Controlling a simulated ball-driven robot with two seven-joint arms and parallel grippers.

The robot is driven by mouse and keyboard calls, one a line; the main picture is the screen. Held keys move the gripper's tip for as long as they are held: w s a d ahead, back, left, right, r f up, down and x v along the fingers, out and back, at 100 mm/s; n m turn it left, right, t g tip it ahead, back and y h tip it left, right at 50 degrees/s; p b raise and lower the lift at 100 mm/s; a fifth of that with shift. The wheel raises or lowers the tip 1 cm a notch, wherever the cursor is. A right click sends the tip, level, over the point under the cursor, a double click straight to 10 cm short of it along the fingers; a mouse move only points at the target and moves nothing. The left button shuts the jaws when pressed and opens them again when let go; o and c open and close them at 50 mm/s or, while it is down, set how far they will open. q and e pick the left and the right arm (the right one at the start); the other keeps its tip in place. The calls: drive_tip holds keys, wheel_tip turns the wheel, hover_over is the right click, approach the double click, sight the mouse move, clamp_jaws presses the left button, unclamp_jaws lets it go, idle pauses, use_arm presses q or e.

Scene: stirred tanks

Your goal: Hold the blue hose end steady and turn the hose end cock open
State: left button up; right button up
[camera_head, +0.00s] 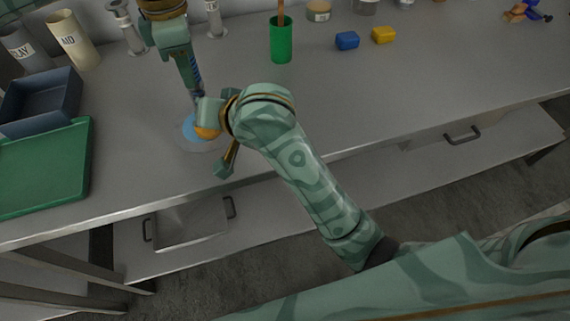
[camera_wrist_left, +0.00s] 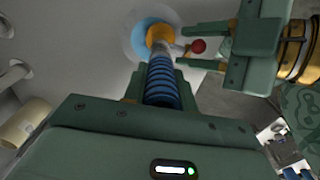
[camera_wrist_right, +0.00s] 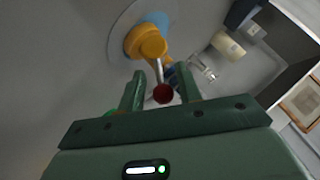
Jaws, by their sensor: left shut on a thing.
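The ribbed blue hose end (camera_wrist_left: 163,85) is between the fingers of my left gripper (camera_head: 192,82), which is shut on it. It also shows in the right wrist view (camera_wrist_right: 172,76). At its lower end is the orange-yellow cock (camera_wrist_right: 147,42), seen in the head view (camera_head: 207,132) above a pale dish (camera_head: 187,143) with light blue in it. The cock's thin metal lever ends in a red knob (camera_wrist_right: 163,94). My right gripper (camera_wrist_right: 160,84) is open, its fingers on either side of the knob with gaps visible. In the head view my right arm partly hides this gripper.
A green tray (camera_head: 85,165) and dark bin (camera_head: 72,90) stand left on the grey bench. Labelled beakers (camera_head: 72,42) are behind. A green cup (camera_head: 281,42), blue block (camera_head: 347,40) and yellow block (camera_head: 384,34) stand further right. The bench's right half is mostly clear.

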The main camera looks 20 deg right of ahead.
drive_tip(key=shift+d+f+m+y, duration=0.5)
drive_tip(key=shift+d+m+y, duration=0.15)
drive_tip(key=shift+y, duration=0.55)
drive_tip(key=shift+d+f+m+t+y, duration=0.15)
drive_tip(key=shift+f+m+t+y, duration=0.25)
drive_tip(key=shift+m+y, duration=0.4)
drive_tip(key=f+m+t+y, duration=0.1)
drive_tip(key=m+t+y, duration=0.1)
drive_tip(key=m+y, duration=0.1)
drive_tip(key=shift+d+f+y, duration=0.2)
drive_tip(key=shift+f+y, duration=0.1)
drive_tip(key=shift+f, duration=0.1)
drive_tip(key=shift+m+t, duration=0.25)
drive_tip(key=shift+t, duration=0.05)
drive_tip(key=v, duration=1.1)
drive_tip(key=shift+s+d+f, duration=0.15)
drive_tip(key=shift+d, duration=0.1)
drive_tip(key=s+a+f+m+t+h, duration=0.25)
drive_tip(key=s+f+m+h, duration=0.3)
drive_tip(key=f+m, duration=0.35)
drive_tip(key=s+d+f+n+g, duration=0.1)
drive_tip(key=d+f+n, duration=0.1)
drive_tip(key=f, duration=0.5)
drive_tip(key=s+d+f+n+g+h, duration=0.1)
drive_tip(key=d+f+n, duration=0.2)
drive_tip(key=f+n, duration=0.2)
wheel_tip(320, 180, down, 3)
drive_tip(key=shift+r+g, duration=0.2)
drive_tip(key=shift+g, duration=0.15)
drive_tip(key=shift+s+d, duration=0.1)
